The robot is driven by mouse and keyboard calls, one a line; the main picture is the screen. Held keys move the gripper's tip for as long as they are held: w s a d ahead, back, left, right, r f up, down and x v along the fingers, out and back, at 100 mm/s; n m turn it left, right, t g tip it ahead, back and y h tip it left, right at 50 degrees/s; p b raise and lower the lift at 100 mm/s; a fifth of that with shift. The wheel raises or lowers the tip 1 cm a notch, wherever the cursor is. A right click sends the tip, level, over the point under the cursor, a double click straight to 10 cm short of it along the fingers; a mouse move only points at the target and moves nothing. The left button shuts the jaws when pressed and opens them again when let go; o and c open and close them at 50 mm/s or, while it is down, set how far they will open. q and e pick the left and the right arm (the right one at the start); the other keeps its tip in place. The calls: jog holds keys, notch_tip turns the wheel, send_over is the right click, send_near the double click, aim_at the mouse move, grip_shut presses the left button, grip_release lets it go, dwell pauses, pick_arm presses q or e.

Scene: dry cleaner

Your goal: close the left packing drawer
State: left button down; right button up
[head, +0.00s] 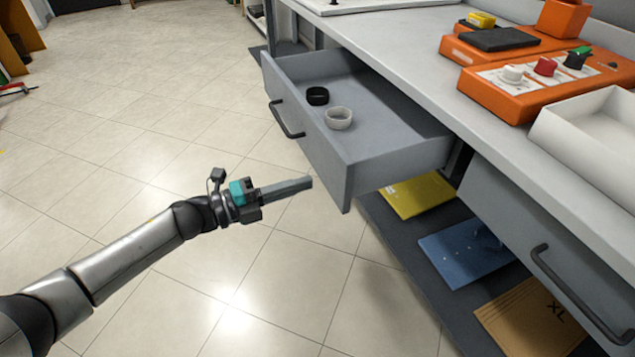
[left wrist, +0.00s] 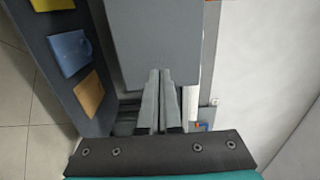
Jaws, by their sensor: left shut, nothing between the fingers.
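The left packing drawer (head: 318,142) is a grey drawer pulled well out from under the counter in the head view, with a black bar handle (head: 286,120) on its front. A black ring-shaped item (head: 317,96) and a pale one (head: 338,118) lie inside it. My left gripper (head: 311,182) is shut and empty, in front of and below the drawer front's near end. A gap seems to show between them. In the left wrist view the fingers (left wrist: 160,72) lie together before a grey panel (left wrist: 155,35); I cannot tell which part it is. My right gripper is out of view.
A second grey drawer (head: 525,222) at right appears shut. The lower shelf (head: 385,222) holds a yellow packet (head: 418,195), a blue one (head: 468,252) and a brown XL one (head: 532,318). Orange equipment (head: 545,80) and a white tray (head: 590,135) stand on the counter.

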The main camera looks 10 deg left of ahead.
aim_at(332, 175)
pick_arm(q)
jog(key=shift+b+x, duration=0.45)
jog(key=shift+x, duration=1.65)
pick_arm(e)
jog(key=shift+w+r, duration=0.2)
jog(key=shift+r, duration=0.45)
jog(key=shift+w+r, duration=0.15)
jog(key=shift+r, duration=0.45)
